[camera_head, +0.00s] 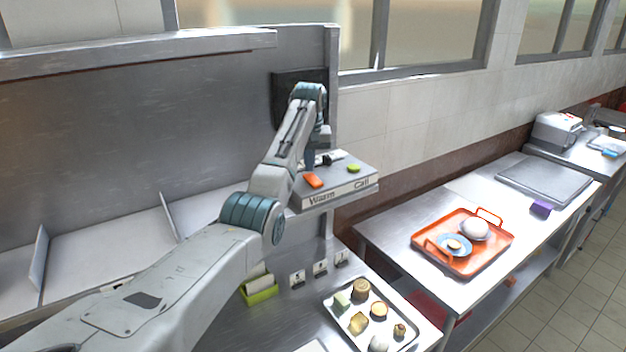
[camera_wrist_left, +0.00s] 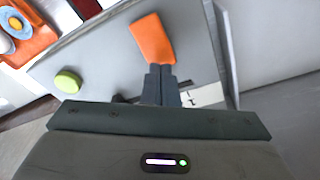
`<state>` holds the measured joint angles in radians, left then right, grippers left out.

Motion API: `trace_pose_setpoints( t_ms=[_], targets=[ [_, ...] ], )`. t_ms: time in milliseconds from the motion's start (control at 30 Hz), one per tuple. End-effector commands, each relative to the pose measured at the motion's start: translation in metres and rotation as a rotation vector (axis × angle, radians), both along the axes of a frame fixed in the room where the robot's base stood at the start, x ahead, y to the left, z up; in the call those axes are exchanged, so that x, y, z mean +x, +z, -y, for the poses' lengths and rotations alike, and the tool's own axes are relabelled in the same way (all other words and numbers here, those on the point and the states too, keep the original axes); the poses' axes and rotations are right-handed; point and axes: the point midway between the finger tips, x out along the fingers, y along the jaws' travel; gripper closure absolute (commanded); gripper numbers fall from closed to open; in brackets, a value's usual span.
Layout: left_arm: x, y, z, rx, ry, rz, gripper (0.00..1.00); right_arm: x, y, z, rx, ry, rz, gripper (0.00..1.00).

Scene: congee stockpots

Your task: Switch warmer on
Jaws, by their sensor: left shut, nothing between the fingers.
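A grey panel box (camera_head: 340,178) labelled "Warm" and "Call" sits on a bracket by the steel back wall. On its top are an orange rocker switch (camera_head: 313,181) on the Warm side and a round green button (camera_head: 353,168) on the Call side. My left gripper (camera_head: 309,165) is just above the box top, behind the orange switch. In the left wrist view its closed fingertips (camera_wrist_left: 160,72) are at the near edge of the orange switch (camera_wrist_left: 151,39); I cannot tell if they touch. The green button (camera_wrist_left: 67,82) is to the left there. My right gripper is not in view.
A metal tray (camera_head: 334,311) with several food pieces lies below the box. The steel back wall (camera_head: 130,130) stands close behind my arm.

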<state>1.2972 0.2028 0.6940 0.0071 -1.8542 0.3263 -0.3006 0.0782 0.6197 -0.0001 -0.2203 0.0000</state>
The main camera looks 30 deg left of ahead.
Motion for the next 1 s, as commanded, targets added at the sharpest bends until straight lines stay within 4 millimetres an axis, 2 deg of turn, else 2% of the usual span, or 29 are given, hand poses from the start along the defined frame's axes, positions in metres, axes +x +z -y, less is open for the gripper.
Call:
trace_pose_setpoints(
  t_ms=[1000],
  targets=[
    [0.000, -0.016, 0.000, 0.000, 0.000, 0.000, 1.00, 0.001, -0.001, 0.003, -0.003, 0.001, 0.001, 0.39]
  ],
)
